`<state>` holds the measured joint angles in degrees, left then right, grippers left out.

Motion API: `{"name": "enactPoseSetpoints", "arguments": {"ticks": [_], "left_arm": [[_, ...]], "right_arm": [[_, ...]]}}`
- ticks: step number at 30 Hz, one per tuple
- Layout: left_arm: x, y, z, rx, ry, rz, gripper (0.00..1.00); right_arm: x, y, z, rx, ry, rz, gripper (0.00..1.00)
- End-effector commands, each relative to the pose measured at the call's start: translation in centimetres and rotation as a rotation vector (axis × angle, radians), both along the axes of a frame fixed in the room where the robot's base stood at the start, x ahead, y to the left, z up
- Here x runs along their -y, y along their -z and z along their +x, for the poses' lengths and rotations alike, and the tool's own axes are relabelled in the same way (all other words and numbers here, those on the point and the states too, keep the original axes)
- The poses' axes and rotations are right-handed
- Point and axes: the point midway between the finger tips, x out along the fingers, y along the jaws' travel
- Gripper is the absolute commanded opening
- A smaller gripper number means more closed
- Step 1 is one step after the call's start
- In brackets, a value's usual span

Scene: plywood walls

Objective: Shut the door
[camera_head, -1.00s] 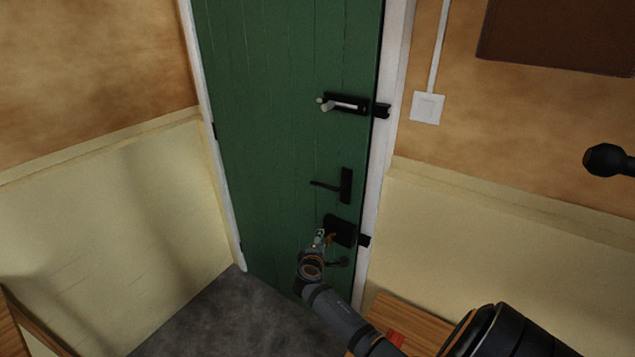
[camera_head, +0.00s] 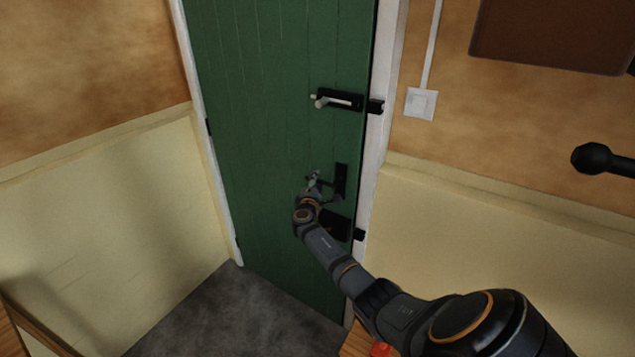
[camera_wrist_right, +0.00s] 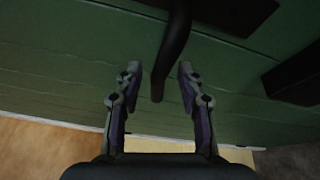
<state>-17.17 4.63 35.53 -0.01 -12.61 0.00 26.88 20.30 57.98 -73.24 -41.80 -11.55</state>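The green plank door (camera_head: 275,130) stands in its white frame, its right edge by the right jamb; I cannot tell whether it is fully closed. A black lever handle (camera_head: 341,182) is on its right side. My right gripper (camera_head: 314,180) is at the handle, partly hiding the lever. In the right wrist view the lever (camera_wrist_right: 172,60) reaches down between the two separated fingers of my right gripper (camera_wrist_right: 158,80), with a gap on each side. A slide bolt (camera_head: 340,99) is above the handle and a black lock box (camera_head: 335,226) below. My left gripper is not in view.
A white switch (camera_head: 420,103) is on the wall right of the door. A brown board (camera_head: 555,30) hangs at the upper right. A wooden surface (camera_head: 355,342) with a red item (camera_head: 380,350) lies below my right arm. Grey floor (camera_head: 215,315) is clear in front of the door.

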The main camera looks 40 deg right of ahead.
Motion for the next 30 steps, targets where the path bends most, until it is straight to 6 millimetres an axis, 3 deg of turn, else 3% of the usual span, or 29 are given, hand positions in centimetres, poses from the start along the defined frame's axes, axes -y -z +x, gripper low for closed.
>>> {"name": "enactPoseSetpoints", "arguments": {"ticks": [11,20,30], "left_arm": [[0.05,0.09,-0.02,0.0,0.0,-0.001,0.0],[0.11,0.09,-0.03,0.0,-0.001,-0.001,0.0],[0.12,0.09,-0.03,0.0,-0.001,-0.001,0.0]], "right_arm": [[0.56,0.03,0.43,0.001,-0.001,0.001,0.39],[0.56,0.06,0.4,-0.001,-0.001,0.001,0.0],[0.57,0.05,0.39,-0.001,0.0,0.0,0.0]]}}
